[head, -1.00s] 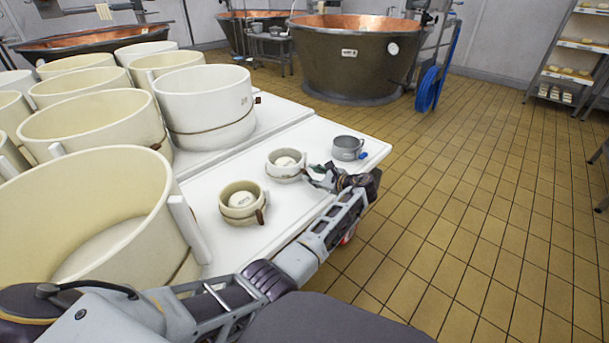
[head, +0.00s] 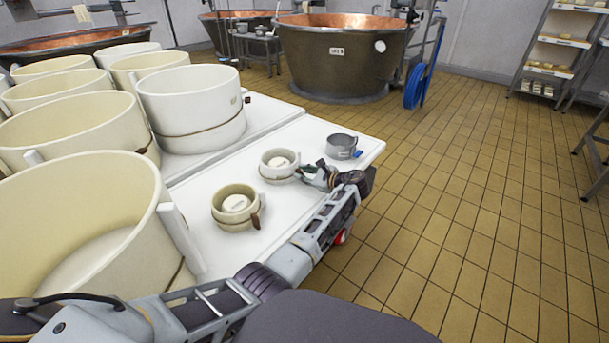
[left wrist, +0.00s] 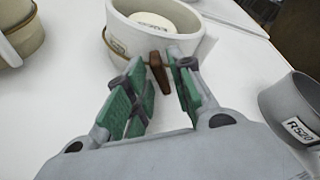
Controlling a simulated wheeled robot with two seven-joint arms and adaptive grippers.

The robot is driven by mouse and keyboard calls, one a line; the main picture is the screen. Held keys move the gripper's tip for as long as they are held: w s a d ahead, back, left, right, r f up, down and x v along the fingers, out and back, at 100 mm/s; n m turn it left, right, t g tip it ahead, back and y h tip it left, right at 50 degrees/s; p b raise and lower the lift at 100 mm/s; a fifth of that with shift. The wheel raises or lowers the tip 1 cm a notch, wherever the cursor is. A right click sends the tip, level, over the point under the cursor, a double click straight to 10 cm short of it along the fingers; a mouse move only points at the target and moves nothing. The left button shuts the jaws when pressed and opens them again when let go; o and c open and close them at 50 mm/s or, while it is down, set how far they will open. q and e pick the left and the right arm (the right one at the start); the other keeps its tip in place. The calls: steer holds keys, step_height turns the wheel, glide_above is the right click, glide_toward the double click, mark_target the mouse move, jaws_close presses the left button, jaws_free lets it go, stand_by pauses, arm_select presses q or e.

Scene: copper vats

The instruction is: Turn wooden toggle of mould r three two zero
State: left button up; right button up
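A small cream mould (head: 268,168) with a white block inside stands on the white table; in the left wrist view this mould (left wrist: 118,20) carries a label too blurred to read. Its brown wooden toggle (left wrist: 158,76) sticks out from its side. My left gripper (left wrist: 157,85) is open, its green-padded fingers on either side of the toggle. I cannot tell whether either finger touches it. In the head view the left gripper (head: 306,174) is at the mould's right side. My right gripper is not in view.
A grey metal cup (head: 341,148) stands just right of the gripper; its label (left wrist: 300,130) looks like R520 or R320. Another small mould (head: 231,215) stands nearer. Large cream moulds (head: 85,215) fill the left. Copper vats (head: 335,65) stand behind; tiled floor is open at right.

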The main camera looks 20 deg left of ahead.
arm_select(q)
jaws_close()
